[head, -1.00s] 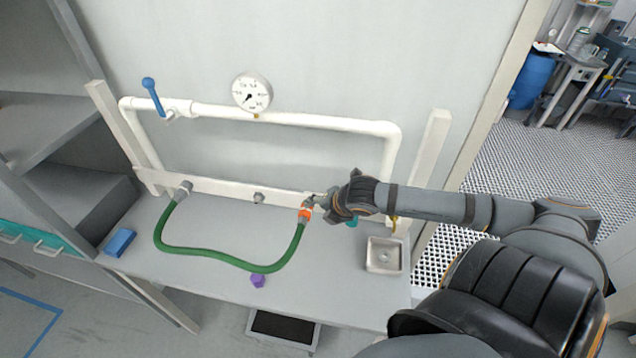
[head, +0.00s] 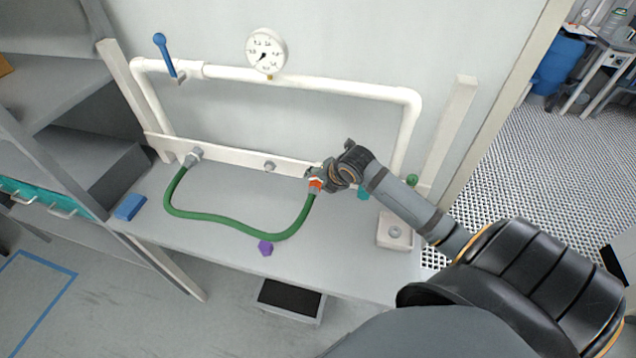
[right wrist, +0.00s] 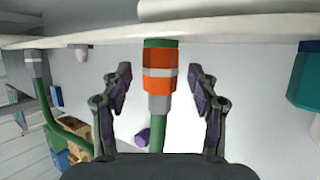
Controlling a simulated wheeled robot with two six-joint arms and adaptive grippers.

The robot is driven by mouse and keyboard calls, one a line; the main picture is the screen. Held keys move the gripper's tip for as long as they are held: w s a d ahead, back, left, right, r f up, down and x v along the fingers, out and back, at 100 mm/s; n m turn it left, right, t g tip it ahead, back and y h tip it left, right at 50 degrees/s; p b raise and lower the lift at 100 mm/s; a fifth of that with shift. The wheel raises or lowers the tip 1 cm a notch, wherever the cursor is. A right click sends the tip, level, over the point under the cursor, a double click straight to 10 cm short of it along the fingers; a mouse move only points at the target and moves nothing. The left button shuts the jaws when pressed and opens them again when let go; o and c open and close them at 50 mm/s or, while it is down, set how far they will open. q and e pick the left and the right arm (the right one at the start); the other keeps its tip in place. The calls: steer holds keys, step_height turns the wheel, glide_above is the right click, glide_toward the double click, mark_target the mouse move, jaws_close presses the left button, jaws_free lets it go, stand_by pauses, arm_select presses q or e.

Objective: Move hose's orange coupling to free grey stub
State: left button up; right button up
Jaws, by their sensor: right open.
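The green hose (head: 225,221) hangs in a loop over the bench. Its left end meets a grey fitting (head: 193,156) on the white board. Its right end carries the orange coupling (head: 316,184), which also shows in the right wrist view (right wrist: 158,86) with a white band, below a green piece at the board. A grey stub (head: 269,166) between the two hose ends has nothing on it. My right gripper (head: 322,178) is at the orange coupling; in the wrist view its open fingers (right wrist: 160,90) stand either side of the coupling, with gaps. My left gripper is not in view.
A white pipe frame (head: 330,88) with a gauge (head: 266,50) and blue-handled valve (head: 165,55) stands behind. A blue block (head: 130,207), purple piece (head: 265,248) and small square dish (head: 395,232) are on the bench. The bench middle is mostly clear.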

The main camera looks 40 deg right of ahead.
steer(key=shift+x, duration=1.1)
steer(key=shift+c, duration=0.3)
jaws_close()
